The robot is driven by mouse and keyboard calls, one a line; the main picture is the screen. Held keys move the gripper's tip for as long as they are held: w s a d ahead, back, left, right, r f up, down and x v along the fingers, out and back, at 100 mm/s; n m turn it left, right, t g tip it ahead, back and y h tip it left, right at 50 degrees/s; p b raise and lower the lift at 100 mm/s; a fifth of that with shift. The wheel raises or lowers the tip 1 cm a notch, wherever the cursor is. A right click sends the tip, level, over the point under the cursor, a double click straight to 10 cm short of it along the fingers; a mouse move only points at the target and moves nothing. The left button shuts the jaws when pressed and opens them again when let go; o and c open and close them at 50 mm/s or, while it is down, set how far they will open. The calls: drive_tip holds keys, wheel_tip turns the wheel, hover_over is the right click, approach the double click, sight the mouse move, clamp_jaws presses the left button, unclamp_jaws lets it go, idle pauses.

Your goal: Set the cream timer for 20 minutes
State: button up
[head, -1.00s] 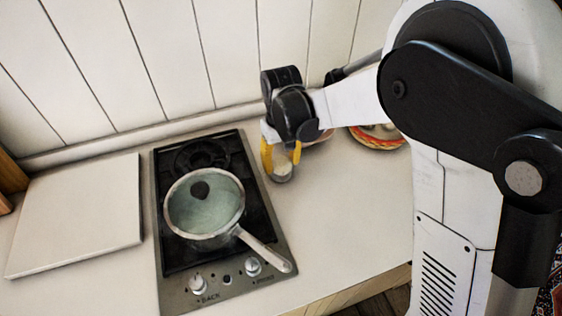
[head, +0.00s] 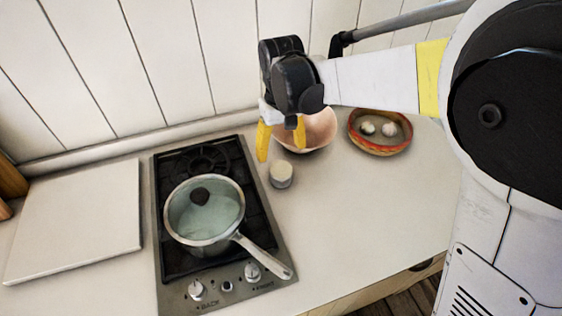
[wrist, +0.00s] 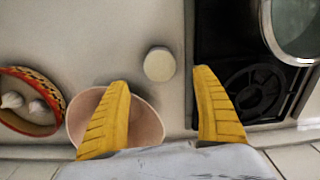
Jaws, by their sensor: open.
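The cream timer (head: 281,174) is a small round-topped cylinder standing on the counter just right of the hob. In the wrist view the timer (wrist: 159,64) shows from above, ahead of the fingertips and between their lines. My gripper (head: 281,142) has yellow fingers spread apart and empty. It is raised above the counter, behind the timer and not touching it. The fingers also show in the wrist view (wrist: 163,75). No marks on the timer's dial can be read.
A pink bowl (head: 319,132) stands behind my gripper, partly hidden. A red-rimmed bowl (head: 379,149) with garlic is to its right. A lidded pan (head: 204,213) sits on the hob (head: 170,258), and a white board (head: 75,222) lies left. Counter right of the timer is clear.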

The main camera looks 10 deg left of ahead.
sight(282, 167)
drive_tip(key=shift+r, duration=2.15)
drive_tip(key=s+d+r+m+t+b, duration=0.1)
drive_tip(key=s+d+r, duration=0.15)
drive_tip(key=d, duration=0.45)
drive_tip(key=s+d+r+m+t, duration=0.2)
drive_tip(key=s+d, duration=0.1)
drive_tip(key=d, duration=0.4)
drive_tip(key=s+d+f+m+t, duration=0.3)
drive_tip(key=s+d+t, duration=0.1)
drive_tip(key=s+d, duration=0.5)
drive_tip(key=shift+s+d+b, duration=0.4)
drive_tip(key=shift+d+b, duration=0.05)
drive_tip(key=shift+d, duration=0.5)
